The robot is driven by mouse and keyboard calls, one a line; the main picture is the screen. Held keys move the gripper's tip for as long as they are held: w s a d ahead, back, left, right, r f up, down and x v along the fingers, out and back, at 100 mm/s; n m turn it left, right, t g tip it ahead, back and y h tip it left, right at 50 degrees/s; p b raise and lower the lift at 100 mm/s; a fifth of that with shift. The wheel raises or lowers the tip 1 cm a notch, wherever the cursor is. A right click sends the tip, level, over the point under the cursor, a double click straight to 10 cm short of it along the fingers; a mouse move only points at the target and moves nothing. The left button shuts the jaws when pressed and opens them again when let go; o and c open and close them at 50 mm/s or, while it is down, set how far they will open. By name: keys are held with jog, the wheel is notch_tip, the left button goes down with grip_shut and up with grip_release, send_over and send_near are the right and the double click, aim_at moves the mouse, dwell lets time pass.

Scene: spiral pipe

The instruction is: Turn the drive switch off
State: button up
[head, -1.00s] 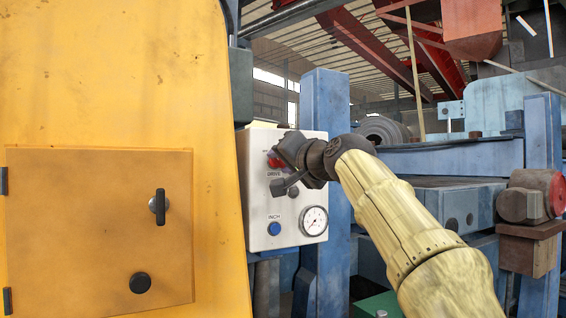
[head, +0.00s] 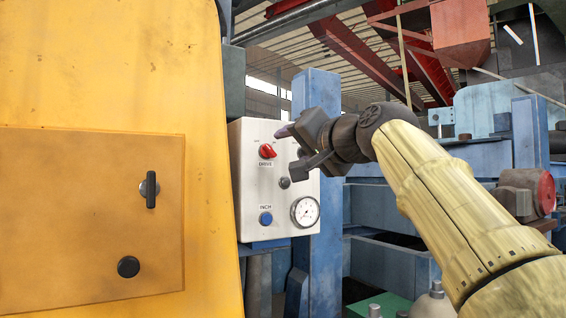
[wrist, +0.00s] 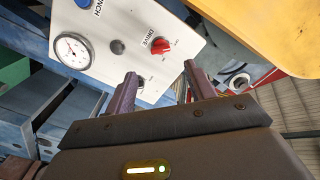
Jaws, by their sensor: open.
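The drive switch (head: 267,151) is a red rotary knob above the label DRIVE on a white control box (head: 246,190). In the wrist view the red switch (wrist: 160,46) lies beyond the fingertips, between their lines, and the box is turned. My gripper (head: 289,146) is in front of the box, to the right of the switch in the head view, and hides the box's upper right part. In the wrist view my gripper (wrist: 160,75) has its two fingers apart with nothing between them. The fingers look clear of the switch.
The box also carries a blue INCH button (head: 265,218), a dark button (head: 285,183) and a round gauge (head: 305,211). A yellow cabinet (head: 90,70) stands close on the left, with a black handle (head: 150,189). A blue post (head: 318,255) stands behind the box.

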jog(key=b+v, duration=0.2)
jog(key=v, duration=0.6)
jog(key=shift+s+d+b, duration=0.2)
jog(key=shift+s+b, duration=0.05)
jog(key=shift+b, duration=0.05)
jog(key=w+d+f+g+h, duration=0.2)
jog(key=w+f, duration=0.1)
jog(key=f, duration=0.9)
jog(key=w+d+f+m+g+h, duration=0.1)
jog(key=w+d+f+g+h, duration=0.15)
jog(key=f, duration=0.85)
jog(key=w+d+f+g+h, duration=0.15)
jog(key=w+f, duration=0.25)
jog(key=f, duration=0.8)
jog(key=s+d+f+n+g+h, duration=0.1)
jog(key=s+f+g, duration=0.1)
jog(key=s+f, duration=0.5)
jog(key=s+d+f+n+g+h, duration=0.1)
jog(key=s+f, duration=0.6)
jog(key=f, duration=0.8)
jog(key=s+d+f+n+g+h, duration=0.1)
jog(key=s+f+g, duration=0.3)
jog(key=s+f, duration=0.3)
notch_tip(320, 180, down, 4)
jog(key=shift+f+n, duration=0.1)
jog(key=shift+n, duration=0.3)
